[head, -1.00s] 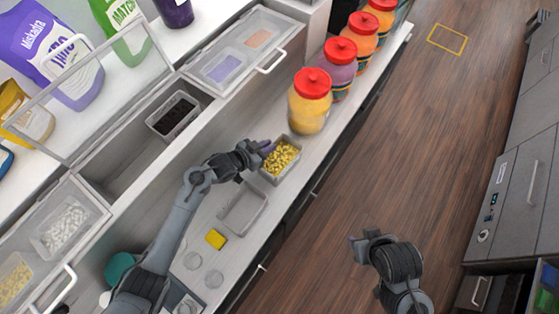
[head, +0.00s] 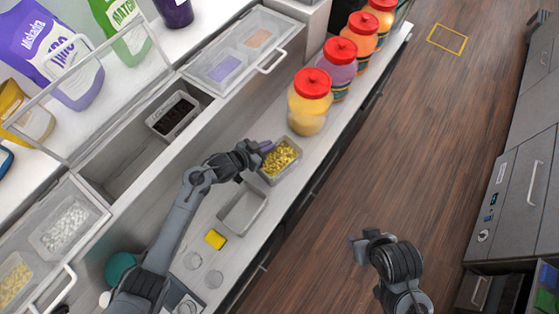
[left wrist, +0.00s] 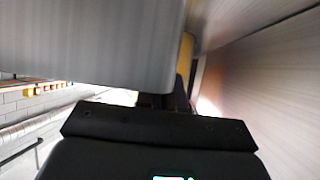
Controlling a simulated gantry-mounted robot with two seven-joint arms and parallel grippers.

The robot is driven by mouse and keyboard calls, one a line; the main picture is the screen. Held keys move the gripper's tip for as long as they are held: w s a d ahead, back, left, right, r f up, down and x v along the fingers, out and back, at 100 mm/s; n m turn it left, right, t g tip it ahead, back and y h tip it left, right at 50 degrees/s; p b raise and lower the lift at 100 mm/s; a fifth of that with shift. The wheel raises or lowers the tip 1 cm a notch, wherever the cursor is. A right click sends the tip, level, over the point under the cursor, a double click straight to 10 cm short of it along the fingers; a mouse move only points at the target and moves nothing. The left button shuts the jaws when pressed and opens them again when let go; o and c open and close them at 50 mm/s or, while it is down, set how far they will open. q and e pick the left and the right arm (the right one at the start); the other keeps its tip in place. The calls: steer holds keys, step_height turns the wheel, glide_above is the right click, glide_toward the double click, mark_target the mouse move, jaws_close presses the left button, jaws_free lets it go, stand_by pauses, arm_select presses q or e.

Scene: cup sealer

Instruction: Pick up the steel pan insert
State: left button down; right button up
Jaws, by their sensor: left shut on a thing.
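A steel pan insert (head: 292,166) filled with yellow pieces is on the counter near its front edge. My left gripper (head: 266,147) is at the pan's far left corner, shut on its wall. In the left wrist view a large grey metal surface, apparently the pan's side (left wrist: 90,45), fills the top close to the gripper. I cannot tell whether the pan is lifted off the counter. My right gripper (head: 355,240) hangs over the floor, away from the counter; its jaw state is unclear.
A yellow jar with a red lid (head: 309,108) stands just behind the pan, with more jars beyond. A dark-filled pan (head: 188,128) sits in the open well.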

stand_by(0.4)
arm_select(q)
steer(key=shift+r, duration=0.6)
step_height(320, 180, up, 8)
steer(key=shift+r, duration=0.1)
step_height(320, 180, up, 8)
steer(key=p, duration=0.5)
steer(key=s+a+n+t+y+p, duration=0.2)
steer(key=s+a+n+t+y, duration=0.2)
steer(key=s+a+n+y, duration=0.5)
steer(key=s+a, duration=0.4)
steer(key=a, duration=0.4)
